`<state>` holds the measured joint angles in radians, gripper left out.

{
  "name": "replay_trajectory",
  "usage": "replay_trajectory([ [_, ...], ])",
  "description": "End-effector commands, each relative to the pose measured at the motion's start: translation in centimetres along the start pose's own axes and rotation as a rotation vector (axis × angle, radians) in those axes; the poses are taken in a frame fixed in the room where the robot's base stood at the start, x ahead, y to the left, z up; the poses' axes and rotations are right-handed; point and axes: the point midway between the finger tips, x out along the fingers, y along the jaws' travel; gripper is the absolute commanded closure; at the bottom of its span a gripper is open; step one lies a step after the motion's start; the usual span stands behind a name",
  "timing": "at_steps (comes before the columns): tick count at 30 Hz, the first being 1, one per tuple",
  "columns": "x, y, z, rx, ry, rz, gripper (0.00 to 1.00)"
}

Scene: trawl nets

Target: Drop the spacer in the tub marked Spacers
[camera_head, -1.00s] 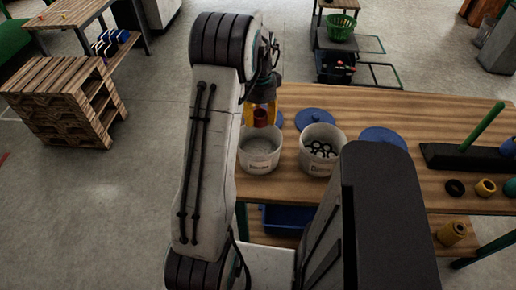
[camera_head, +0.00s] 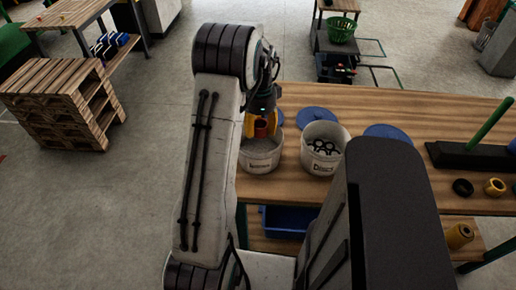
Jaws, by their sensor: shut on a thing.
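My gripper (camera_head: 262,124) has yellow fingers and is shut on a red-brown spacer (camera_head: 261,129). It holds the spacer over the mouth of the left white tub (camera_head: 260,167), close to its back rim. Whether the spacer is below the rim is hard to tell. The left tub has a small label on its front, too blurred to read surely; its visible inside looks grey, with no separate pieces clear. My own arm covers part of its left side.
Blue lids (camera_head: 317,117) lie behind the tubs. A black base with a green peg (camera_head: 488,125) stands at right, with loose rings near it. A blue bin (camera_head: 289,220) sits under the wooden bench (camera_head: 420,182).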

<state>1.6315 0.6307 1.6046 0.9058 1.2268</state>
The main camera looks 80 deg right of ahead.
Motion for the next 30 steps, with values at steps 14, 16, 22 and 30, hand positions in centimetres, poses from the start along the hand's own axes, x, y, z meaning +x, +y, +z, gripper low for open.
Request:
replay_trajectory([
  [14,-0.1,0.0,0.0,0.000,0.000,0.000,0.24],
  [16,0.0,0.0,0.0,0.000,0.000,0.000,0.24],
  [22,-0.2,0.0,0.0,0.000,0.000,-0.001,0.24],
  [30,-3.1,-0.1,0.0,0.000,0.001,-0.004,0.24],
])
